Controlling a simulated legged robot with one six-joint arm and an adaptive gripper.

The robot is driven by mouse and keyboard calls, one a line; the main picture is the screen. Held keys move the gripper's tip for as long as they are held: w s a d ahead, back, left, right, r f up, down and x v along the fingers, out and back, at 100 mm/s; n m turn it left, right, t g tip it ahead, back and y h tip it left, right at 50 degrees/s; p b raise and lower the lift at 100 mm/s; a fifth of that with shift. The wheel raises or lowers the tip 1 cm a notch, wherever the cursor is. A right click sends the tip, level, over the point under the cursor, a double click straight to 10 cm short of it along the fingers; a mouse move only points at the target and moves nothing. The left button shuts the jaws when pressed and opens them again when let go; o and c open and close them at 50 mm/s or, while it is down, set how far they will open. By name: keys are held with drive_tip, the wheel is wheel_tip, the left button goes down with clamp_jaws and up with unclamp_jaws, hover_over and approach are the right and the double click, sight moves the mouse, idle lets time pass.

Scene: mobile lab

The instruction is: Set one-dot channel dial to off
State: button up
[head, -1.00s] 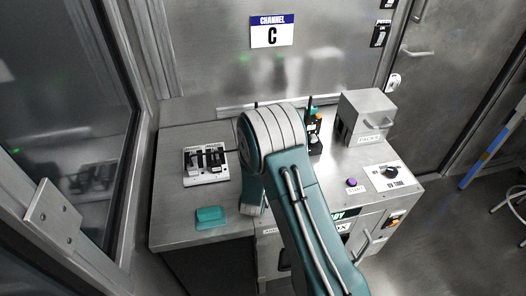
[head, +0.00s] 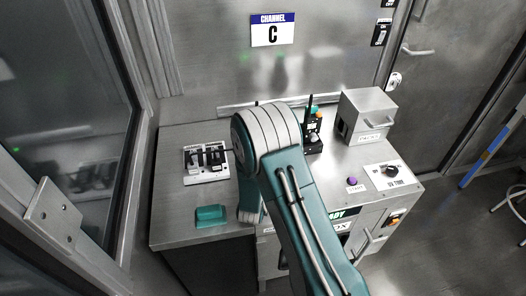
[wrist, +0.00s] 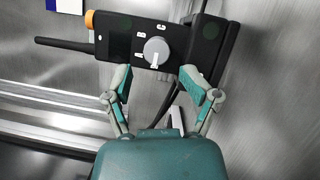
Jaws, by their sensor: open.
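A black handset (head: 313,140) with an upright antenna and an orange knob stands at the back of the steel bench, right of my arm. In the wrist view the handset (wrist: 130,42) lies sideways, antenna to the left. Its round grey dial (wrist: 156,51) faces me, with small white labels around it. A pale pointer mark on the dial points down in the picture. In the head view my arm hides the gripper.
A switch panel (head: 206,160) and a teal block (head: 211,215) are on the bench's left. A grey metal box (head: 366,115) stands right of the handset. A purple button (head: 352,182) and a black knob on a white plate (head: 390,171) sit near the right front.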

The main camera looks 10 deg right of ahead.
drive_tip(key=v, duration=0.5)
drive_tip(key=shift+s+a+f, duration=0.1)
idle(0.3)
drive_tip(key=s+a+r+m+g+y, duration=0.1)
drive_tip(key=s+r+m+g+y, duration=0.2)
drive_tip(key=r, duration=0.5)
drive_tip(key=r+m+g+y, duration=0.2)
drive_tip(key=r+m+y, duration=0.35)
drive_tip(key=r, duration=0.35)
drive_tip(key=s+d+r+m+g, duration=0.1)
drive_tip(key=s+r+m+g, duration=0.1)
drive_tip(key=s, duration=0.6)
drive_tip(key=s+d+r+m+g+h, duration=0.1)
drive_tip(key=s+d+r+m+g, duration=0.1)
drive_tip(key=s, duration=0.7)
drive_tip(key=s+d+r+m+g, duration=0.1)
drive_tip(key=s+r+m+g, duration=0.1)
drive_tip(key=s, duration=0.6)
drive_tip(key=shift+s+d+r+m+g, duration=0.25)
drive_tip(key=shift+m+g, duration=0.25)
drive_tip(key=shift+m, duration=0.35)
